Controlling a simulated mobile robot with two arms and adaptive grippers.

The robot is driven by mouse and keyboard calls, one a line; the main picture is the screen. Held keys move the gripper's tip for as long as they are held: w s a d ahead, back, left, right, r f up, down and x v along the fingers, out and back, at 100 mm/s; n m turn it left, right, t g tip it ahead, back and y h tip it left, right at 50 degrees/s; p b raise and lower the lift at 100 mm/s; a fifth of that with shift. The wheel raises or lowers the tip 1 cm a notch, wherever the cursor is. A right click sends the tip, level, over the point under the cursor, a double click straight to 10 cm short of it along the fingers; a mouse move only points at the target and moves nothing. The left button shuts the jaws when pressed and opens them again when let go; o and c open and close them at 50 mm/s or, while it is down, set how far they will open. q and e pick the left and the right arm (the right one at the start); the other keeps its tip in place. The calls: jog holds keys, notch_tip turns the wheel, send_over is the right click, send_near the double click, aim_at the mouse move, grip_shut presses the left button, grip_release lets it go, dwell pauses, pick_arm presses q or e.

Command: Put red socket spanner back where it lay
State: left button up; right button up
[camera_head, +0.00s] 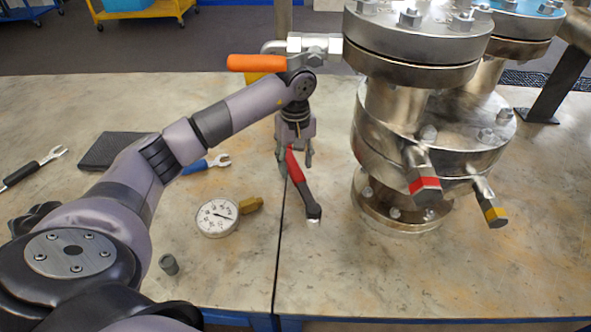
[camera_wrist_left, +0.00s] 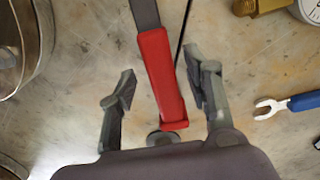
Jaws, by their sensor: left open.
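The red socket spanner (camera_head: 297,172) is at the table's middle, near the dark seam, its dark head (camera_head: 314,212) towards the front edge. My left gripper (camera_head: 294,163) points down over the handle end. In the left wrist view the red handle (camera_wrist_left: 160,72) lies between the two open fingers of the gripper (camera_wrist_left: 164,84), with a gap on each side. The spanner appears to rest on the table, but I cannot tell the fingers' height above it. My right gripper is not in view.
The flanged vessel (camera_head: 400,200) stands close to the right, with red- and yellow-banded stubs and an orange-handled valve (camera_head: 257,63).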

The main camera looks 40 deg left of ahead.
aim_at(296, 170)
pick_arm(q)
notch_tip(296, 170, up, 7)
jog(key=shift+f+p, duration=0.1)
jog(key=shift+p, duration=0.35)
jog(key=shift+r, duration=0.6)
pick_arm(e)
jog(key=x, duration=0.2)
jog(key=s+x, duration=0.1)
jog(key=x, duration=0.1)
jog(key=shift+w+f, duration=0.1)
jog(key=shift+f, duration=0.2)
pick_arm(q)
jog(key=shift+d+f, duration=0.1)
